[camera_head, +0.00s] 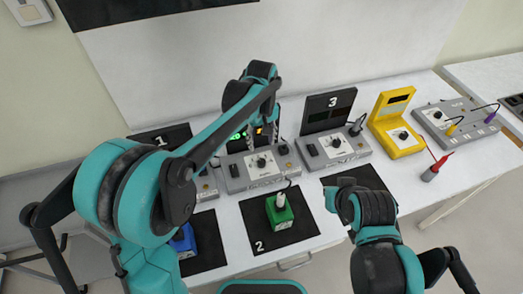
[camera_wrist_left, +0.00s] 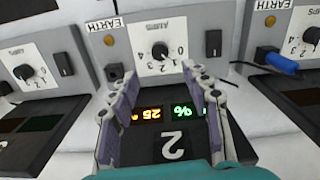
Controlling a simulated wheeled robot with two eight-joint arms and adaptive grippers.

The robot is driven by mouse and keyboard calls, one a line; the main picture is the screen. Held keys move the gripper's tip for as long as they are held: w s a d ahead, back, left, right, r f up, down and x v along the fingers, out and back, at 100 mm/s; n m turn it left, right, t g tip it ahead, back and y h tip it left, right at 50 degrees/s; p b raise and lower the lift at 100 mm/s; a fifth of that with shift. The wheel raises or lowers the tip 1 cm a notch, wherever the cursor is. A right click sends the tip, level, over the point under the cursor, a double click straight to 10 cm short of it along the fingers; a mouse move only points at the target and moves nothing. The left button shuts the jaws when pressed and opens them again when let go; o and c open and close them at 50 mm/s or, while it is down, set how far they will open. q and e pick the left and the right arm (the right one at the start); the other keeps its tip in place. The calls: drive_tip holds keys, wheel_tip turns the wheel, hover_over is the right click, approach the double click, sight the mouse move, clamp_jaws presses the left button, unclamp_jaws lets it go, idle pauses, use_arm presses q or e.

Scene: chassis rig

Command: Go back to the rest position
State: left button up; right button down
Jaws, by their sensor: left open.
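My left arm reaches in from the left, its gripper (camera_head: 265,132) hanging in front of the lit display panel of the middle tester (camera_head: 262,168). In the left wrist view my left gripper (camera_wrist_left: 163,98) has its two fingers spread, with nothing between them. Beyond and between the fingers show the panel's orange and green digits (camera_wrist_left: 165,114), upside down, and the tester's dial (camera_wrist_left: 160,50). I cannot tell whether a finger touches the panel. My right arm (camera_head: 375,215) is folded at the lower right; its fingers do not show.
A green block (camera_head: 280,213) stands on black mat 2 (camera_head: 262,238). A blue block (camera_head: 184,240) is partly behind my left arm. Tester 3 (camera_head: 335,148), a yellow meter (camera_head: 395,125), a red probe (camera_head: 431,173) and a grey socket box (camera_head: 455,122) stand rightward. The white table's front right is clear.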

use_arm(q)
drive_tip(key=shift+r, duration=0.9)
drive_tip(key=s+a+r+m+t, duration=0.2)
drive_tip(key=s+a+r+t, duration=0.15)
drive_tip(key=s+a, duration=0.5)
drive_tip(key=s+a+f+m+t, duration=0.2)
drive_tip(key=s+a+t, duration=0.1)
drive_tip(key=s+a, duration=0.6)
drive_tip(key=shift+s+f+m+t, duration=0.3)
drive_tip(key=shift+s+f+t, duration=0.1)
drive_tip(key=shift+s, duration=0.55)
